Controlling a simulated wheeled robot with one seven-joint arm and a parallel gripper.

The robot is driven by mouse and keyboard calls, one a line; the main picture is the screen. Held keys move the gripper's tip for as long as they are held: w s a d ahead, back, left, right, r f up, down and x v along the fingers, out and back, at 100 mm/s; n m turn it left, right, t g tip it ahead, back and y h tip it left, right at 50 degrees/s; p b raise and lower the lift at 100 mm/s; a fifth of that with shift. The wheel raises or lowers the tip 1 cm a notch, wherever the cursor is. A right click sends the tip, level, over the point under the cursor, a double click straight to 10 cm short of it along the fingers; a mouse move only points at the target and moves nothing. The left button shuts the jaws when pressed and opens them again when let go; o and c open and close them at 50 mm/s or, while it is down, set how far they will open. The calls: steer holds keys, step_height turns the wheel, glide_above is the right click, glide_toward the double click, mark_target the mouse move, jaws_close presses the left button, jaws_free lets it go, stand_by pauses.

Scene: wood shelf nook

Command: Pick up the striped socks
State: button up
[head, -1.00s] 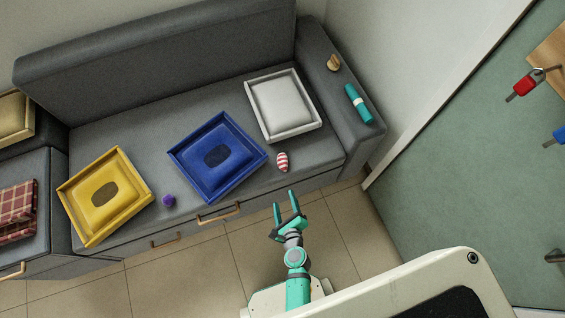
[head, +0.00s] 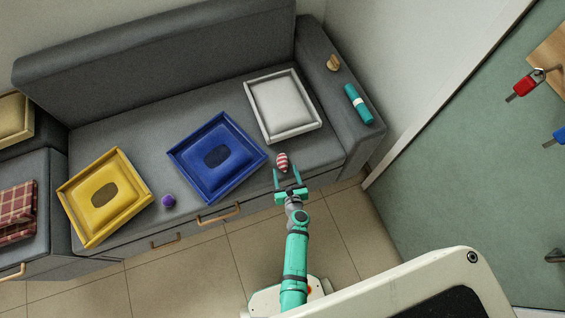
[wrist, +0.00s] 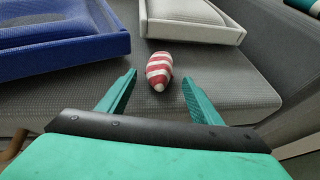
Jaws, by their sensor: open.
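The striped socks (head: 282,161) are a small red and white rolled bundle on the grey sofa seat, near its front edge. They also show in the wrist view (wrist: 158,70), just ahead of the fingertips and between their lines. My gripper (head: 287,174) is open and empty at the seat's front edge, pointing at the socks. In the wrist view my gripper (wrist: 158,82) has one green finger on each side, with a gap to the socks. I cannot tell whether the fingertips are at the socks' height.
A blue tray (head: 184,178) lies left of the socks and a white tray (head: 258,122) lies behind them. A yellow tray (head: 77,206) and a purple ball (head: 168,201) are farther left. The sofa armrest (head: 352,134) rises at right, with a teal cylinder (head: 358,104) on it.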

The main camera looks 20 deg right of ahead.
mark_target(284, 169)
steer(key=x, duration=0.3)
steer(key=shift+w+r, duration=0.25)
steer(key=shift+w, duration=0.1)
steer(key=shift+w+f, duration=0.35)
steer(key=shift+w, duration=0.3)
steer(key=c, duration=1.1)
